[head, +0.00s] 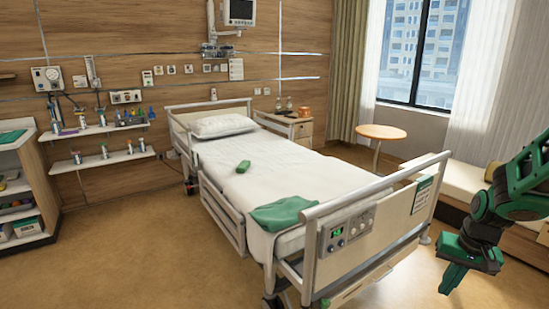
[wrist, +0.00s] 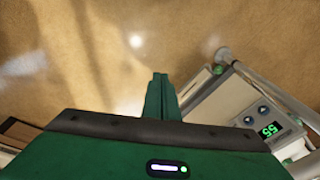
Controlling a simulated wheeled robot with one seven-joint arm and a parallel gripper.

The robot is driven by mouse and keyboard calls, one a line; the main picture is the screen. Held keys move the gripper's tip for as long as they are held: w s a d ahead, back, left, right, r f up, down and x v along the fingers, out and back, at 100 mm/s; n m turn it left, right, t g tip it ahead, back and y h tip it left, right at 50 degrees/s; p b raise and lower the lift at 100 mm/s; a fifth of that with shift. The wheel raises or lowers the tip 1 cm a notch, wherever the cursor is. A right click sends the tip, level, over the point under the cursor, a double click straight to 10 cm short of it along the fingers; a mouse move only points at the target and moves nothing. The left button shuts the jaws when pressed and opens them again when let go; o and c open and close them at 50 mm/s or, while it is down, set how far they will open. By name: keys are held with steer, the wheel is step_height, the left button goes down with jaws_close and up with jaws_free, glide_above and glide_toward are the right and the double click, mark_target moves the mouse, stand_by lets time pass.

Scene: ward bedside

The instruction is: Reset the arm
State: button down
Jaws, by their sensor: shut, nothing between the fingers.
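My green and black arm (head: 510,195) comes in from the right edge of the head view, bent downward. My gripper (head: 446,290) hangs beyond the foot end of the bed, to its right in the picture, pointing down over bare floor. In the wrist view my gripper's fingers (wrist: 158,80) are together, with nothing between them. Below the fingers is only tan floor. The fingers look apart from the bed, though the bed's corner is close on the right of the wrist view.
The hospital bed (head: 290,180) has a footboard with a control panel (head: 348,228), also in the wrist view (wrist: 262,122). A green cloth (head: 282,214) and a green object (head: 243,167) lie on it. A round table (head: 381,132) and bench (head: 462,184) stand behind. Floor (head: 120,250) at left is clear.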

steer(key=s+a+r, duration=0.1)
steer(key=s+r, duration=0.4)
steer(key=s, duration=0.6)
steer(key=s+a+r+g, duration=0.1)
steer(key=s+r, duration=0.4)
steer(key=s, duration=0.6)
steer(key=shift+a+r+m+g, duration=0.3)
steer(key=shift+a+m, duration=0.1)
steer(key=shift+a, duration=0.25)
steer(key=shift+w+f, duration=0.1)
steer(key=shift+w+f, duration=0.2)
steer(key=shift+w, duration=0.25)
steer(key=c, duration=2.4)
jaws_free()
steer(key=shift+c, duration=0.2)
